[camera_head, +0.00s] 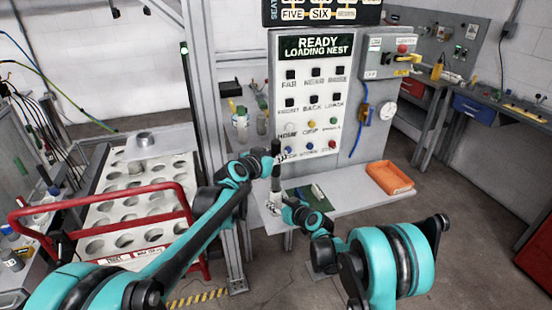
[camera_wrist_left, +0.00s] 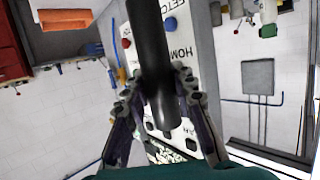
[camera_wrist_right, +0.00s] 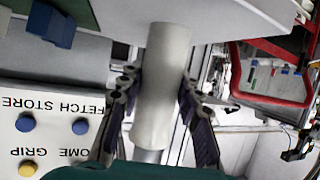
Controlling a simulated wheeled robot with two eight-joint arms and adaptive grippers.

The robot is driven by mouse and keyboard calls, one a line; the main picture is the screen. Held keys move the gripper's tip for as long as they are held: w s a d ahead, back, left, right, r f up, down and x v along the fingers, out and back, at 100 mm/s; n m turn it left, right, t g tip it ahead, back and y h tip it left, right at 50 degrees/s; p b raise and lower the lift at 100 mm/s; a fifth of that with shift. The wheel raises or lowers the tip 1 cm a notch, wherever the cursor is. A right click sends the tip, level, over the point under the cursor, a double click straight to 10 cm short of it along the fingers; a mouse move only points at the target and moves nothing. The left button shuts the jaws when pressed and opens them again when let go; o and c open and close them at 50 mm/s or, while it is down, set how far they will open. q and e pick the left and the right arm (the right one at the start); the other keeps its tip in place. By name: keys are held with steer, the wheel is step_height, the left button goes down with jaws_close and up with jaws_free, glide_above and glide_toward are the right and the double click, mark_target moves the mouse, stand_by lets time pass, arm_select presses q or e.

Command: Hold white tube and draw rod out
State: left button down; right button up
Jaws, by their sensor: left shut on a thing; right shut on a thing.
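A white tube (camera_wrist_right: 160,80) is between the fingers of my right gripper (camera_wrist_right: 158,100) in the right wrist view, which is shut on it. In the head view the tube (camera_head: 276,199) is small, upright above the grey shelf, partly hidden by my right gripper (camera_head: 282,203). A grey rod (camera_wrist_right: 147,156) shows at one end of the tube. My left gripper (camera_wrist_left: 158,95) is shut on a thick black piece of the rod (camera_wrist_left: 148,40). In the head view the black piece (camera_head: 276,147) stands upright, above and in line with the tube.
A button panel (camera_head: 313,110) stands behind the grippers. The grey shelf (camera_head: 345,205) holds an orange tray (camera_head: 389,178) at the right and a green board (camera_head: 320,195). A metal post (camera_head: 205,100) and a red-railed table with round holes (camera_head: 120,215) are at the left.

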mark_target(274, 147)
arm_select(q)
steer(key=shift+r, duration=0.1)
stand_by(0.5)
steer(key=shift+r, duration=1.45)
arm_select(e)
steer(key=o, duration=1.2)
